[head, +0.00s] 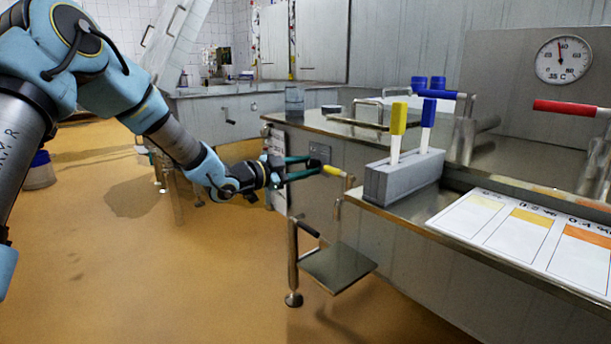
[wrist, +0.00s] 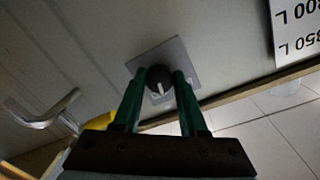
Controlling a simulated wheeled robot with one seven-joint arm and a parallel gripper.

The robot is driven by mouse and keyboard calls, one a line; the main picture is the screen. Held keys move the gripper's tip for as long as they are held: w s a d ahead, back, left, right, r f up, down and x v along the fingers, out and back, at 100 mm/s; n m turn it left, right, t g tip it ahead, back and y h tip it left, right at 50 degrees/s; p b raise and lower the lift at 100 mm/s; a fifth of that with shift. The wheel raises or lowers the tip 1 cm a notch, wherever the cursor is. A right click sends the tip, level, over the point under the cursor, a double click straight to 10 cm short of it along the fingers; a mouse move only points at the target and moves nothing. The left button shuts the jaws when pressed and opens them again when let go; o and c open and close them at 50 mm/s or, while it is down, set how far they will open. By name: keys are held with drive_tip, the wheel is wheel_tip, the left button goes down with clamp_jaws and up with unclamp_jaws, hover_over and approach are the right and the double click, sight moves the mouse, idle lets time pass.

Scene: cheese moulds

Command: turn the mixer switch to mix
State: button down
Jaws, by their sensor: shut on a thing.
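The mixer switch is a round black knob (wrist: 158,74) with a white pointer mark, on a square grey plate (wrist: 178,52). In the wrist view the pointer mark faces toward the bottom of the picture, toward my gripper. My gripper (wrist: 160,80) has its two green fingers on either side of the knob, shut on it. In the head view the plate (head: 320,151) shows on the steel vat's side, with my gripper (head: 314,166) reaching to it from the left.
A yellow-handled tap (head: 334,171) is close by my fingertips. A steel step (head: 338,267) stands below on the floor. A grey block (head: 404,178) holds yellow and blue-handled tools on the counter. A white volume label (wrist: 297,28) is near the switch. The left floor is open.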

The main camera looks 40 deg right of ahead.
drive_tip(key=shift+f+m+b, duration=0.1)
drive_tip(key=shift+m+b, duration=1.2)
drive_tip(key=shift+m, duration=0.3)
drive_tip(key=shift+s, duration=0.1)
drive_tip(key=shift+c, duration=2.3)
unclamp_jaws()
drive_tip(key=shift+a, duration=0.15)
drive_tip(key=w+a+p, duration=0.1)
drive_tip(key=a, duration=0.9)
drive_tip(key=shift+a+r+p, duration=0.25)
drive_tip(key=shift+r+p, duration=0.1)
drive_tip(key=shift+r, duration=0.1)
drive_tip(key=shift+w, duration=0.1)
